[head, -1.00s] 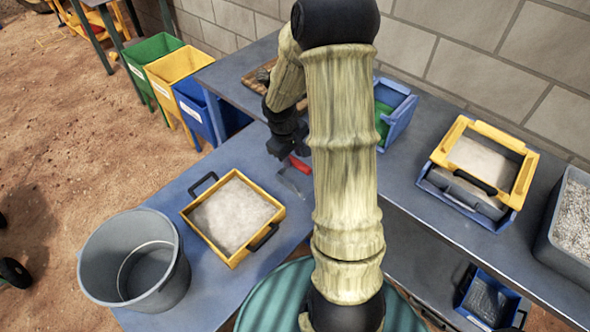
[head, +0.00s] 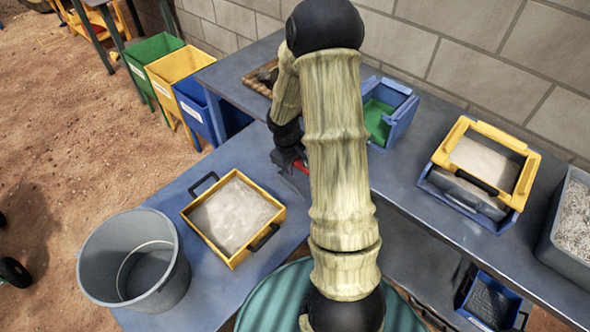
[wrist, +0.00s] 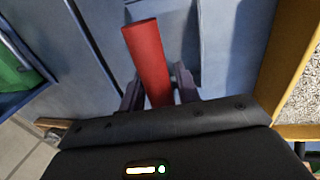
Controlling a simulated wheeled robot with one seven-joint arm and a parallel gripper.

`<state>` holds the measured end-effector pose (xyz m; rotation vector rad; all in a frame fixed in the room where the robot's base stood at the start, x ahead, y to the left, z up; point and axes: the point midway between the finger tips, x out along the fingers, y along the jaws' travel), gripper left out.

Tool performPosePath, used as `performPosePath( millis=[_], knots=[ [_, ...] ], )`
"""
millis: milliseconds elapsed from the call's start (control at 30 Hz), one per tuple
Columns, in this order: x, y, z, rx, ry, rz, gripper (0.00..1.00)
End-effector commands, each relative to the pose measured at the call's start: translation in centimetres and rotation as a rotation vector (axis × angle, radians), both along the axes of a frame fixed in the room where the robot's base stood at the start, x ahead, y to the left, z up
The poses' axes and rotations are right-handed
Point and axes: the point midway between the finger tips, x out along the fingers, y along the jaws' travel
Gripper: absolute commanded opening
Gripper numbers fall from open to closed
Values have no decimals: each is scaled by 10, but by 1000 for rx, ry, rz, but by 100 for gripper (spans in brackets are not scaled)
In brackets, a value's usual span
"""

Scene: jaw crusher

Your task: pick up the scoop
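The scoop's red handle (wrist: 148,58) stands out in the wrist view, running between the two fingers of my gripper (wrist: 160,92). The fingers are close on both sides of it; I cannot tell whether they press on it. In the head view my gripper (head: 288,160) is low over the blue-grey table, with a bit of the red handle (head: 301,166) showing beside my arm. The rest of the scoop is hidden behind my arm and gripper.
A yellow tray of pale powder (head: 232,215) and a grey bucket (head: 135,262) are on the table to the left. A blue bin with a green inside (head: 388,112) and a yellow-framed box (head: 482,165) are on the back bench. Bare tabletop lies around the tray.

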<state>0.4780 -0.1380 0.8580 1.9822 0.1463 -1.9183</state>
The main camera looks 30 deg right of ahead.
Motion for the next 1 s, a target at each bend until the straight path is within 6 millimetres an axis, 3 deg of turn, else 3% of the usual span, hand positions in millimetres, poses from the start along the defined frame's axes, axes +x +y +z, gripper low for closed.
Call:
performPosePath(
  millis=[33, 200, 567, 1000],
  knots=[
    [0, 0, 0, 0, 0, 0, 32],
    [1, 2, 0, 0, 0, 5, 0],
    [1, 2, 6, -1, -1, 4, 0],
    [2, 2, 82, -1, -5, 4, 0]
  ],
)
